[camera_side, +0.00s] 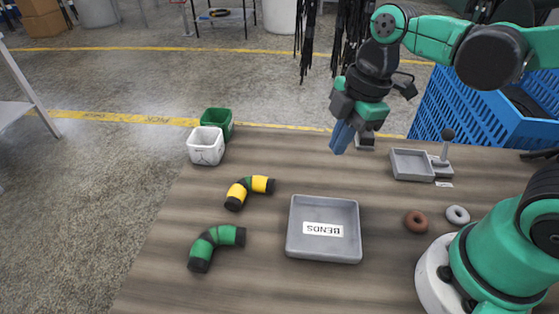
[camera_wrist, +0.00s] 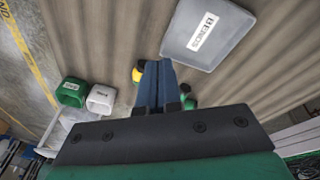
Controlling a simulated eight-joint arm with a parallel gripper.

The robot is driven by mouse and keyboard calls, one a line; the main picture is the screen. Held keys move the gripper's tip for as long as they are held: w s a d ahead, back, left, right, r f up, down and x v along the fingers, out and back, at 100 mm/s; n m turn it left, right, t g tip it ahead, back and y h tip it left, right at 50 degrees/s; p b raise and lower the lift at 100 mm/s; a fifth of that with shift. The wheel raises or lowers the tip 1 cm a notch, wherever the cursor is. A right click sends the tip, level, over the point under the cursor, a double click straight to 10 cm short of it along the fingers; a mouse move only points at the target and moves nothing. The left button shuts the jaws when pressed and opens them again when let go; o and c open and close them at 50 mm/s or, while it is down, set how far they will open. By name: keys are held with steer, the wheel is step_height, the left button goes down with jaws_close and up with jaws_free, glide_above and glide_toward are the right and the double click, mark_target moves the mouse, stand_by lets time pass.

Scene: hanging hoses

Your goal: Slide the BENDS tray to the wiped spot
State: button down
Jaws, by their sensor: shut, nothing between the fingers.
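The BENDS tray (camera_side: 306,209) is a shallow grey square tray with a white label, flat and empty on the wooden table. It also shows at the top of the wrist view (camera_wrist: 229,47). My gripper (camera_side: 339,146) has blue fingers closed together and pointing down, above the table beyond the tray's far side. It touches nothing that I can see. The closed fingers also show in the wrist view (camera_wrist: 156,82), apart from the tray. I cannot make out a distinct wiped spot on the table in either view.
A yellow-black elbow (camera_side: 249,189) and a green-black elbow (camera_side: 214,245) lie left of the tray. A white bin (camera_side: 206,148) and green bin (camera_side: 220,119) stand at the back left. A small grey tray (camera_side: 411,165), brown ring (camera_side: 416,221) and grey ring (camera_side: 457,214) are at right.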

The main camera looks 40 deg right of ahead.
steer(key=a+n+g, duration=0.2)
steer(key=n+g, duration=0.1)
steer(key=n, duration=0.4)
steer(key=n+g, duration=0.2)
steer(key=n, duration=0.4)
glide_toward(321, 214)
steer(key=shift+y, duration=0.4)
steer(key=s+a+f, duration=0.1)
steer(key=f, duration=0.1)
steer(key=s+a+f, duration=0.1)
steer(key=s+f, duration=0.1)
steer(key=s+a+f, duration=0.1)
steer(key=s+f, duration=0.1)
steer(key=shift+s, duration=0.1)
steer(key=shift+w+d, duration=0.95)
steer(key=shift+w, duration=0.3)
steer(key=shift+w+d, duration=0.25)
steer(key=shift+w, duration=0.05)
steer(key=w+d, duration=0.3)
steer(key=w, duration=0.1)
steer(key=w+d, duration=0.3)
steer(key=w, duration=0.1)
steer(key=w+d, duration=0.4)
steer(key=w, duration=0.1)
steer(key=shift+d, duration=0.1)
